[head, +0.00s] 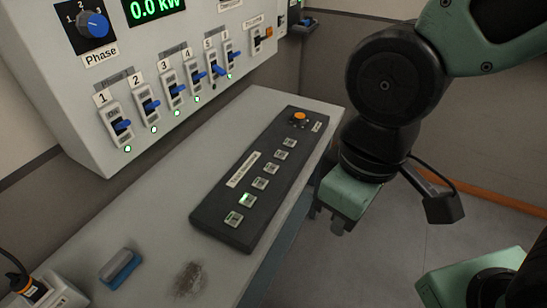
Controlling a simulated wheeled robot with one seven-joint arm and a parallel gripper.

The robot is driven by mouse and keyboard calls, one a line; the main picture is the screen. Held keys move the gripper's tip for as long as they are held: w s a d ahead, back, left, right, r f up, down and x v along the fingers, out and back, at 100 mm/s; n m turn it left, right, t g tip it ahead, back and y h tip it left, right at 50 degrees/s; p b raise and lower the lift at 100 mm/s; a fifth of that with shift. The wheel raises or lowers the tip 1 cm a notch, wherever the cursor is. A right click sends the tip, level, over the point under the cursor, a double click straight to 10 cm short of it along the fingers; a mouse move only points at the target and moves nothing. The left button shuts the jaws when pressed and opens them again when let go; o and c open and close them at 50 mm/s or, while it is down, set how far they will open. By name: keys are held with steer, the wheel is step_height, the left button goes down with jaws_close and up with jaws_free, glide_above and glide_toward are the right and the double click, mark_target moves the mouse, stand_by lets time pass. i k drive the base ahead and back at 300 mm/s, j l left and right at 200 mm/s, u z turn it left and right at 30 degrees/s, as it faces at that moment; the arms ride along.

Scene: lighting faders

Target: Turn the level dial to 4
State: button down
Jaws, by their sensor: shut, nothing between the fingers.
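A black control panel (226,210) lies on the grey bench. At its far end is a round orange dial (299,118) with a small white label beside it, too small to read; it is the likely level dial. Its pointer setting cannot be made out. My gripper (328,224) hangs to the right of the bench, over the floor side. It is nearer to me than the dial and apart from it. Its small dark fingers are shut and empty, partly hidden under the green gripper body.
A wall box (60,115) above the bench carries a blue Phase dial (92,24), several numbered blue-lever switches and a green "0.0 kW" display (155,9). Several square buttons run along the panel, one lit green (247,200). A blue block (121,267) lies at front left.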

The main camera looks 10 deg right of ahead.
mark_target(299, 119)
steer(key=i+u, duration=0.25)
steer(key=u, duration=0.25)
steer(key=i+l+u, duration=0.2)
steer(key=u, duration=0.3)
